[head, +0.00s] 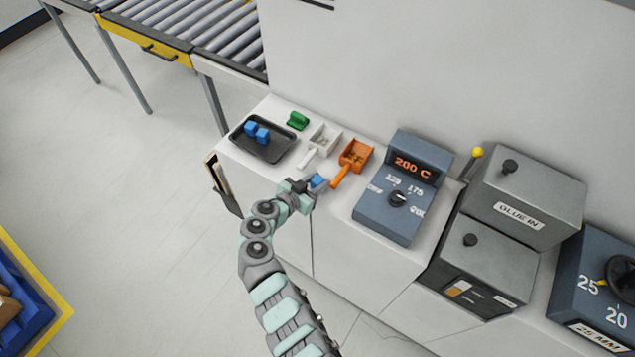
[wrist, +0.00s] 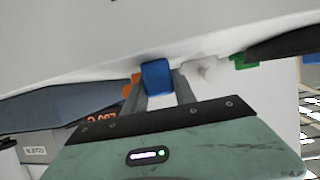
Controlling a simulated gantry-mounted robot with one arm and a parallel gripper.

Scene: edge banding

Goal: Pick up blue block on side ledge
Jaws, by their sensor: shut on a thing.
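A blue block (wrist: 156,76) is between the two fingers of my gripper (wrist: 160,92) in the wrist view. In the head view the blue block (head: 318,181) shows at the tip of my gripper (head: 312,186), near the front edge of the white ledge (head: 268,183). My gripper is shut on this block. I cannot tell whether the block still touches the ledge. Two more blue blocks (head: 257,132) sit in a black tray (head: 268,151) at the left end of the ledge.
Close to my gripper are an orange scoop box (head: 355,154) and a white scoop box (head: 325,138). A green item (head: 298,120) lies behind the tray. A blue-grey temperature control box (head: 392,204) stands to the right. Floor is open at left.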

